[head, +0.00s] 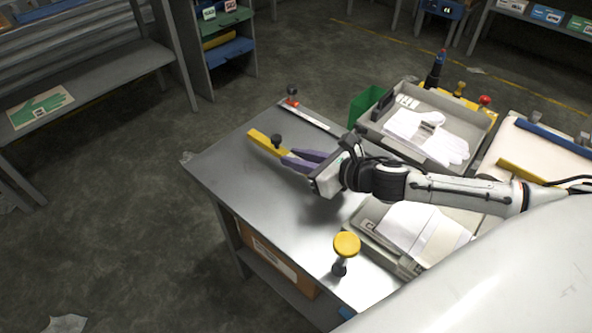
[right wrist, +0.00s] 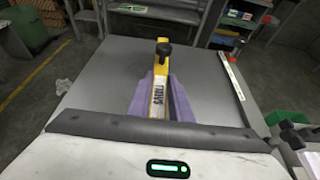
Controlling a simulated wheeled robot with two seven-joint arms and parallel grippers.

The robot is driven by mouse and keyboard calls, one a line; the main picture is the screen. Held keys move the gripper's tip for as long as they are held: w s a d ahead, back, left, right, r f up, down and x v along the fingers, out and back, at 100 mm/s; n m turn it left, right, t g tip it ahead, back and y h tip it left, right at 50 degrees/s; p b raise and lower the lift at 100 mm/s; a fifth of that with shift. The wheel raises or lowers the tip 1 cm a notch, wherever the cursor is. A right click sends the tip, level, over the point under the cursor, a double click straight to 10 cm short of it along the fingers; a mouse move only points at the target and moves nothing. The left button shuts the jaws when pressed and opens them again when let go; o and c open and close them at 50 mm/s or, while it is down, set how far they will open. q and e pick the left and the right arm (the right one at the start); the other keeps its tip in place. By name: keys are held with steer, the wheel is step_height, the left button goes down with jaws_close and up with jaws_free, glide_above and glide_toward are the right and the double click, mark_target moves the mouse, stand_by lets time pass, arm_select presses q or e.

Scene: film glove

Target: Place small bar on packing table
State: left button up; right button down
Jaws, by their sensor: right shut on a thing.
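The small bar (head: 264,143) is yellow with a black knob near its far end. In the right wrist view the bar (right wrist: 159,78) carries a white label with dark lettering. My right gripper (head: 291,160) has purple fingers and is shut on the bar's near part. The bar points away from the gripper, over the grey metal packing table (head: 236,176). I cannot tell whether the bar touches the tabletop. The bar's near end is hidden between the fingers. My left gripper is not in view.
A yellow-topped knob (head: 346,245) stands at the table's front edge. A tray with white gloves (head: 425,135), a tray with white sheets (head: 412,228) and a green bin (head: 367,104) are on the right. A pale strip (head: 303,115) lies along the far edge. The table's left part is bare.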

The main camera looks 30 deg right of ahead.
mark_target(297, 177)
steer(key=shift+f+b, duration=0.3)
steer(key=shift+f, duration=1.45)
steer(key=shift+f, duration=0.15)
steer(key=c, duration=1.6)
jaws_free()
steer(key=v, duration=1.2)
